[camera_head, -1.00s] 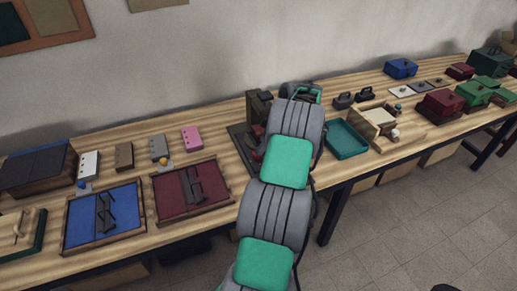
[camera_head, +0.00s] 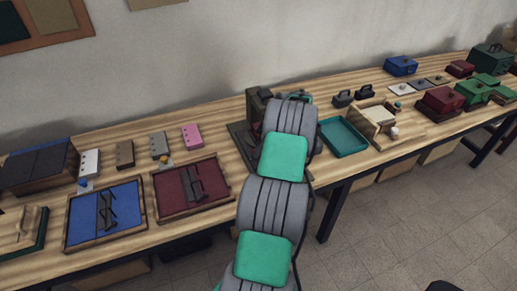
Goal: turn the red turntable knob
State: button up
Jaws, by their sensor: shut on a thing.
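A dark green upright block (camera_head: 257,103) stands on a dark base (camera_head: 242,142) at the middle of the bench, just left of my arm. A red turntable knob cannot be made out clearly; my arm covers the area right of the block. My grey and green arm (camera_head: 283,158) reaches up from the bottom over the bench. My gripper is hidden behind my own arm links, so its fingers and anything between them do not show.
Left of the base lie a maroon tray (camera_head: 175,190) and a blue tray (camera_head: 85,220) with dark handles. A teal tray (camera_head: 343,137) and a wooden box (camera_head: 375,117) stand right of my arm.

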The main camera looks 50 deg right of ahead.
grip_shut()
jog(key=shift+m+b, duration=0.3)
jog(key=shift+b, duration=0.15)
jog(key=m+h+b, duration=0.1)
jog(key=m+b, duration=0.1)
jog(key=b, duration=0.1)
jog(key=shift+a+f+m+t, duration=0.1)
jog(key=shift+f+m+t, duration=0.05)
jog(key=shift+m+t, duration=0.2)
jog(key=m+h+b, duration=0.2)
jog(key=m+b, duration=0.1)
jog(key=m, duration=0.2)
jog(key=shift+w+a+m+b, duration=0.1)
jog(key=shift+m+b, duration=0.15)
jog(key=shift+b, duration=0.15)
jog(key=m+h+b, duration=0.1)
jog(key=m, duration=0.1)
jog(key=m+g+h+b, duration=0.1)
jog(key=m, duration=0.2)
jog(key=shift+a+g, duration=0.1)
jog(key=shift+g, duration=0.15)
jog(key=shift+w+r+m+g+h+b, duration=0.15)
jog(key=shift+m+g+h+b, duration=0.2)
jog(key=shift+m, duration=0.65)
jog(key=shift+s+r+m+g+h+b, duration=0.2)
jog(key=shift+m+b, duration=0.25)
jog(key=shift+m, duration=0.55)
jog(key=shift+f, duration=0.1)
